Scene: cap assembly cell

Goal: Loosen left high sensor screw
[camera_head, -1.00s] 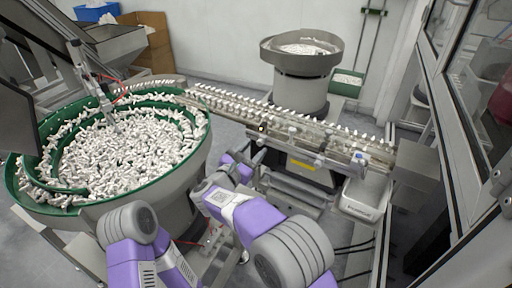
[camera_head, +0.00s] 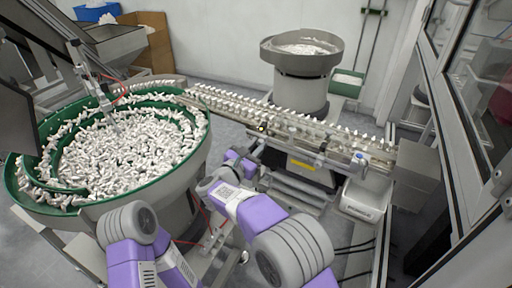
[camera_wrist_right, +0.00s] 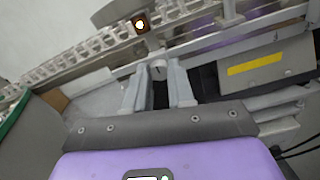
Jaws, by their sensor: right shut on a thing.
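The sensor (camera_wrist_right: 141,22) is a small dark block with a glowing orange-white light on the feed rail; it also shows in the head view (camera_head: 262,128). A small pale round screw head (camera_wrist_right: 158,69) sits below it, in front of the rail. My right gripper (camera_wrist_right: 160,85) has a finger on each side of this screw and is shut on it. In the head view my right gripper (camera_head: 257,149) reaches the near side of the rail, and the screw is too small to make out.
The linear feed rail (camera_head: 322,147) carries a row of white caps. A large green-rimmed bowl (camera_head: 165,178) full of white parts stands left of my right arm. A grey bowl feeder (camera_head: 301,90) stands behind the rail. Glass-panelled framing (camera_head: 440,120) bounds the right side.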

